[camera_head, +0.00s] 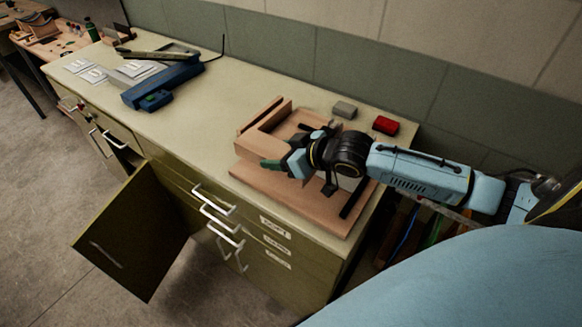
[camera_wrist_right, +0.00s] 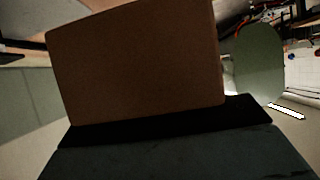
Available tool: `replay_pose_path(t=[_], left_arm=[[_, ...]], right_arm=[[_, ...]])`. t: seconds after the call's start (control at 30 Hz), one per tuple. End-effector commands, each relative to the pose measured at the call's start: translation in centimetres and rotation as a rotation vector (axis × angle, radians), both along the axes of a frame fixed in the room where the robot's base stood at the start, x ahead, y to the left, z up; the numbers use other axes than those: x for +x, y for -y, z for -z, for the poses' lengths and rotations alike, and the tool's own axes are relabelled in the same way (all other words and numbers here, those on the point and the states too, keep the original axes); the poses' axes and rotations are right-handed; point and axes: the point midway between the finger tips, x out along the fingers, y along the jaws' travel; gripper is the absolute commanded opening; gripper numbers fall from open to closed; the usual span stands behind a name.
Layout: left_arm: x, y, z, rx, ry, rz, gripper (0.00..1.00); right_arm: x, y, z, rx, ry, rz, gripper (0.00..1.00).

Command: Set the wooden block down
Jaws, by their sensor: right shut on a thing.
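The wooden block (camera_wrist_right: 140,65) fills the middle of the right wrist view as a plain brown face, just beyond the dark gripper finger. My right gripper (camera_head: 274,164) is shut on it, low over the wooden board (camera_head: 266,190) on the bench. In the head view a pale wood piece (camera_head: 264,146) shows beside the fingers; it blends with the board, and I cannot tell its outline or whether it touches the board. My right wrist and arm hide part of the board. My left gripper is not in view.
A grey block (camera_head: 344,108) and a red block (camera_head: 386,125) lie behind the board near the wall. A blue tool (camera_head: 160,90) and papers lie on the left of the bench (camera_head: 215,125). Bare bench top lies between. A cabinet door (camera_head: 138,232) hangs open below.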

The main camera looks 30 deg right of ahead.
Motion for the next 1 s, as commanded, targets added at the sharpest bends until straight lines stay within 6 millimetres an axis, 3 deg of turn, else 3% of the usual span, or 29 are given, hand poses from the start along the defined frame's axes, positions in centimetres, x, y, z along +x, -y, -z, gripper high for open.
replay_pose_path(t=[0.1,0.33,0.5,0.9,0.93,1.0], left_arm=[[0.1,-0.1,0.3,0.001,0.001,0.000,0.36],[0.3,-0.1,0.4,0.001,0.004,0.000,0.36],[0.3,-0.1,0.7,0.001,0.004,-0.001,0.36],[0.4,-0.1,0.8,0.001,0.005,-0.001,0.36],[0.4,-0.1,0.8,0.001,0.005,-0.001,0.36],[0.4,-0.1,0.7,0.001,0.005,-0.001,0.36]], right_arm=[[0.0,-0.1,2.1,0.002,0.001,0.001,0.30],[0.1,-0.1,3.9,0.001,0.004,0.000,0.30],[0.0,-0.1,6.4,0.002,0.002,0.000,0.30],[0.1,-0.1,7.1,0.001,0.004,0.000,0.30],[0.0,-0.1,7.2,0.000,0.001,0.000,0.65],[0.0,-0.1,7.2,0.000,0.001,0.000,0.74]])
